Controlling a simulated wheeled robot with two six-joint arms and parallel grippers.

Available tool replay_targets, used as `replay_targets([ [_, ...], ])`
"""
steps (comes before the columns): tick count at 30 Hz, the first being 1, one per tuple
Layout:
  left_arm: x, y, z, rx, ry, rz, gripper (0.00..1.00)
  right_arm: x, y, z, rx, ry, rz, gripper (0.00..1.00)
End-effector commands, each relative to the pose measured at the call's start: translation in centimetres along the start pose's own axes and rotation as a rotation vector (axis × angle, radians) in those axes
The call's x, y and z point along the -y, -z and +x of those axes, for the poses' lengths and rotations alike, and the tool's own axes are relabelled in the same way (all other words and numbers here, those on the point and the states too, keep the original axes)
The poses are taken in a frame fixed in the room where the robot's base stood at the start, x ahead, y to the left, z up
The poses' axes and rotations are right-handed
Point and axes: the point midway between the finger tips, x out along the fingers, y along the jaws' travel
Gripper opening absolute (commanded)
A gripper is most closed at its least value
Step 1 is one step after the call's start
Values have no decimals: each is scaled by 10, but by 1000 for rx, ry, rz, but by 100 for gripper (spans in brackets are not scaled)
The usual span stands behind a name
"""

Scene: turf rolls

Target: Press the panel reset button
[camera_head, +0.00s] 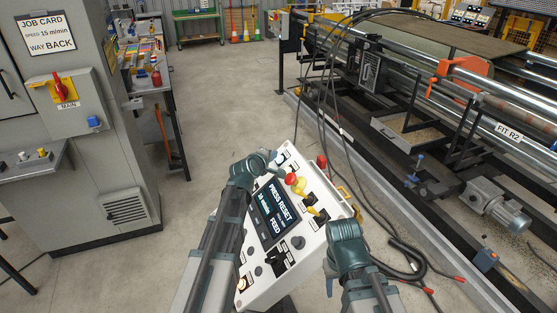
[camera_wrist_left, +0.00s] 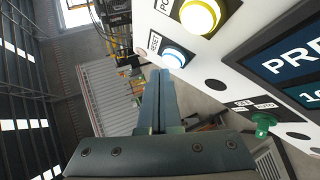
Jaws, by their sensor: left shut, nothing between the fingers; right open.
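The white control panel (camera_head: 270,285) stands tilted in front of me. In the left wrist view, the blue reset button (camera_wrist_left: 174,58) has a white ring and a "RESET" label. My left gripper (camera_head: 273,163) is shut and empty at the panel's upper left edge. In the left wrist view its fingertips (camera_wrist_left: 160,73) are right beside the blue button; I cannot tell whether they touch. My right gripper (camera_head: 333,262) is open near the panel's right edge, its fingers mostly hidden by my wrist.
A yellow button (camera_wrist_left: 199,14) and a green knob (camera_wrist_left: 263,122) are near the blue button. A red mushroom button (camera_head: 291,179) stands on the panel. A grey cabinet (camera_head: 100,160) is at left, the roller machine (camera_head: 440,120) at right. Black cables (camera_head: 385,240) lie right of the panel.

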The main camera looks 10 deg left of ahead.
Motion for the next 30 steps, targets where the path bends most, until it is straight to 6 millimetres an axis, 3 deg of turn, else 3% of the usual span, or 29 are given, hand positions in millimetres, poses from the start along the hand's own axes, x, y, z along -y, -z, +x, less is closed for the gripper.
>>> replay_targets([
  [30,6,-5,8,0,0,0,0,1,0,8,0,0,0,50],
])
